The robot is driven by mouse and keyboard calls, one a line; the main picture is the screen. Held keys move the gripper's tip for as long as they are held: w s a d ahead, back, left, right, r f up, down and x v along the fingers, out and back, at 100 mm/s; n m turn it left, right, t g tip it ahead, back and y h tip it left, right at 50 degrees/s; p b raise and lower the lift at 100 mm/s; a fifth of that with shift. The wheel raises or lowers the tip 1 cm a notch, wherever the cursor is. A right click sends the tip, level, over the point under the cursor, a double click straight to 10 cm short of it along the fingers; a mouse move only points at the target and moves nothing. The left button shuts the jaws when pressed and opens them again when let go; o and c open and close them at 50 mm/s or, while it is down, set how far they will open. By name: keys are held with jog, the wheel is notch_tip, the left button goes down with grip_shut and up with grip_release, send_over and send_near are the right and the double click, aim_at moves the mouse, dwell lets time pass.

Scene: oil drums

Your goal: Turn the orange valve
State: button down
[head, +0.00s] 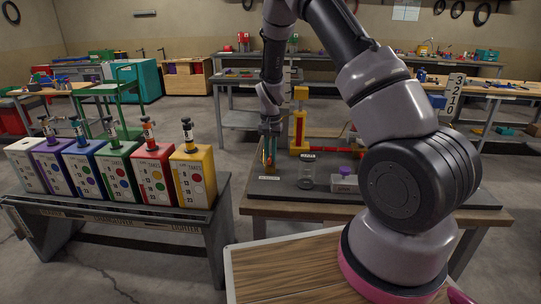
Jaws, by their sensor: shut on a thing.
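My gripper (269,136) points down over the left part of a dark board on the wooden workbench (262,209). It is shut on a small upright orange part (268,157), which looks like the orange valve. The fingers cover much of it, so how far it is turned cannot be told. To the right, a yellow column (299,125) with a red strip stands on the board, with a red pipe (325,151) beside it. A clear jar (308,172) with a dark lid stands near the front of the board.
A grey box with a purple top (344,180) stands right of the jar. Several coloured canisters with taps, including a yellow one (193,178), stand on a rack (120,222) at left. My arm hides the board's right part. Open floor lies behind the rack.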

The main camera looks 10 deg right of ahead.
dwell(0.5)
jog(key=c, duration=0.9)
grip_release()
jog(key=shift+r, duration=5.4)
